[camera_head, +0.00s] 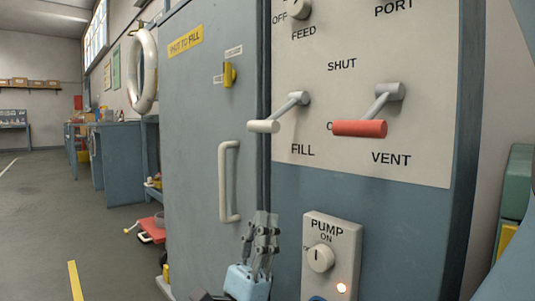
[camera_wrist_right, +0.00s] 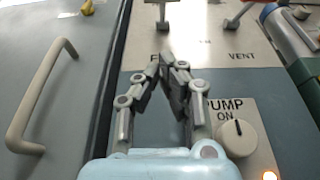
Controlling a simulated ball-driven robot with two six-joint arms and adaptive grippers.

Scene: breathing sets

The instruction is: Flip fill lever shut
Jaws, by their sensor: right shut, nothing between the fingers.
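The fill lever (camera_head: 264,126) has a white handle on a grey arm and juts out from the panel, slanting down to the left, above the FILL label. Its lower part shows at the top of the right wrist view (camera_wrist_right: 162,14). A SHUT label is printed above the levers; another label is mostly hidden behind the red handle. My right gripper (camera_head: 266,216) is below the fill lever, apart from it, beside the pump box. Its fingertips meet in the right wrist view (camera_wrist_right: 166,62), shut with nothing between them. My left gripper is not in view.
The red-handled vent lever (camera_head: 360,128) is close right of the fill lever. The pump box (camera_head: 345,240) with a knob and lit lamp is below. A cabinet door with a pale handle (camera_head: 224,182) and a yellow latch (camera_head: 229,75) is left. Open floor lies far left.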

